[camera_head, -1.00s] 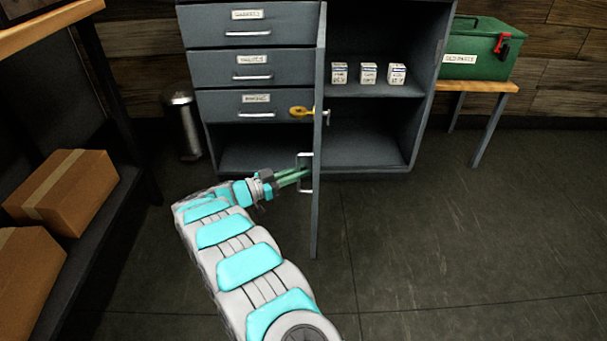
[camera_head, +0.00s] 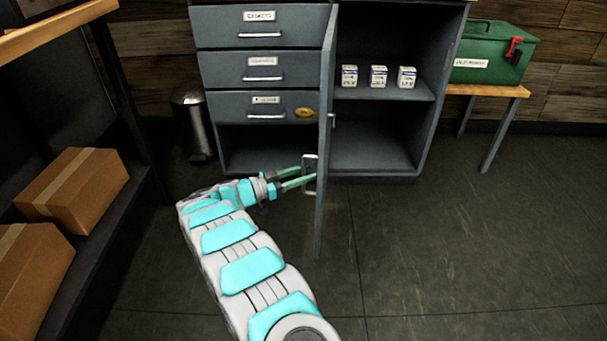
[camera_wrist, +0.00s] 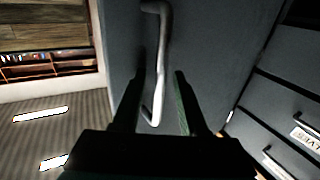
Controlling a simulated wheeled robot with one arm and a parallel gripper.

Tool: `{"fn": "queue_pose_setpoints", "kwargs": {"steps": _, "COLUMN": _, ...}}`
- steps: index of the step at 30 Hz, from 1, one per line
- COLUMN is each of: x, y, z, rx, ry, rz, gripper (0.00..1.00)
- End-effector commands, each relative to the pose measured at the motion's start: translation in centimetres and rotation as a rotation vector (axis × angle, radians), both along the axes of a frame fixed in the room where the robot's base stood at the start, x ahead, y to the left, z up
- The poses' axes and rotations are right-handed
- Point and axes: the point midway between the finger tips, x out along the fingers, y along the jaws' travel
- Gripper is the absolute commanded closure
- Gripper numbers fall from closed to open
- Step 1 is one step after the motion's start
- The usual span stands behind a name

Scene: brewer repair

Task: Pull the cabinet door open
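The grey cabinet door (camera_head: 325,150) stands swung open, seen nearly edge-on in the head view, sticking out from the cabinet (camera_head: 370,148) toward me. Its metal handle (camera_head: 309,176) is on the door's left face. My gripper (camera_head: 308,176) is at the handle, left of the door. In the wrist view the handle (camera_wrist: 164,50) runs between the two fingers of my gripper (camera_wrist: 159,75), with a gap visible on both sides. The gripper is open. Whether a fingertip touches the handle or door is unclear.
Labelled drawers (camera_head: 262,66) are left of the door. Small white boxes (camera_head: 378,76) stand on the right shelf. A yellow key-like piece (camera_head: 306,113) is beside the door. A bin (camera_head: 193,125) and shelved cartons (camera_head: 75,188) are left. The floor (camera_head: 450,235) at right is clear.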

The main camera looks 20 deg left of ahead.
Motion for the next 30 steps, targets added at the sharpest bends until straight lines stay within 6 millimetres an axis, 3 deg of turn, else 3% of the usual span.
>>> {"fn": "queue_pose_setpoints", "kwargs": {"steps": 8, "x": -0.1, "y": 0.2, "z": 0.0, "rx": 0.0, "ry": 0.0, "rz": 0.001, "gripper": 0.55}}
{"fn": "queue_pose_setpoints", "kwargs": {"steps": 22, "x": -4.5, "y": 5.0, "z": -0.2, "rx": -0.001, "ry": 0.0, "rz": 0.002, "gripper": 0.55}}
{"fn": "queue_pose_setpoints", "kwargs": {"steps": 30, "x": -5.3, "y": 5.8, "z": -0.1, "rx": 0.0, "ry": 0.0, "rz": 0.0, "gripper": 0.55}}
